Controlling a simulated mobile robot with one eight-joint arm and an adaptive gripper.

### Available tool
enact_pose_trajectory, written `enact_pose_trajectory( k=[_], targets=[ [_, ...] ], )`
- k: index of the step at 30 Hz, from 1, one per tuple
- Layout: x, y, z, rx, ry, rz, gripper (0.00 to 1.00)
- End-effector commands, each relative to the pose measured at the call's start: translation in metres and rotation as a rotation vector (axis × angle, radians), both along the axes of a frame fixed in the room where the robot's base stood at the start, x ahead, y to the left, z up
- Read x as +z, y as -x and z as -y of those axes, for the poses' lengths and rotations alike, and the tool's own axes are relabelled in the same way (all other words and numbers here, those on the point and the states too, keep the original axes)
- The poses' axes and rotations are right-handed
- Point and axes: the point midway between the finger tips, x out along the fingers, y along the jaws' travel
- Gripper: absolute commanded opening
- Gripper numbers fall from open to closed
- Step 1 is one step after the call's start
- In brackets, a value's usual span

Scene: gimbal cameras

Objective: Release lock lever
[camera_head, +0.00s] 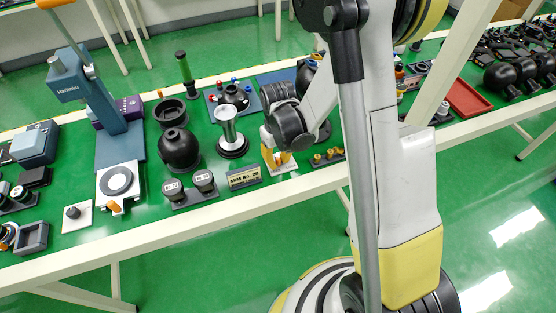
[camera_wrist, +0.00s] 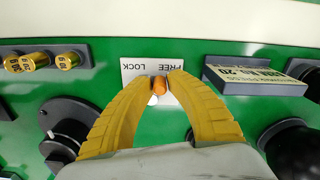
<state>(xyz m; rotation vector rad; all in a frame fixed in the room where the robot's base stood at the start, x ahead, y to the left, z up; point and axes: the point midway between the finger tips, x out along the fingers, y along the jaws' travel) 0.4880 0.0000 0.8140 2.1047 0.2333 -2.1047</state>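The lock lever's orange end (camera_wrist: 159,85) shows between my fingertips in the wrist view. It stands over a white plate (camera_wrist: 130,72) marked FREE and LOCK, with the lettering upside down, LOCK on the left and FREE on the right. My gripper (camera_wrist: 161,79) has its two yellow fingers drawn in on both sides of the orange end, seemingly touching it. The lever's base is partly hidden by the fingers. In the head view my gripper (camera_head: 281,158) is low over the same white plate (camera_head: 286,167), near the table's front edge, and the lever is hidden there.
A dark block with an ARM No. 20 plate (camera_head: 244,178) stands just left of the white plate. Small brass parts on a dark base (camera_head: 328,156) stand to its right. A silver column on a black base (camera_head: 230,135) and a black round device (camera_head: 180,150) are close by.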

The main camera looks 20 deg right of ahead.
Motion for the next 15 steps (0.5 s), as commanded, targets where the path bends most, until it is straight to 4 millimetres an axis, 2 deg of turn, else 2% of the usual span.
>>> enact_pose_trajectory(
  k=[7,15],
  targets=[
    [-0.0004,-0.0002,-0.0005,-0.012,0.000,0.000,0.00],
    [-0.0007,-0.0028,-0.0058,-0.168,0.000,0.000,0.00]
  ],
)
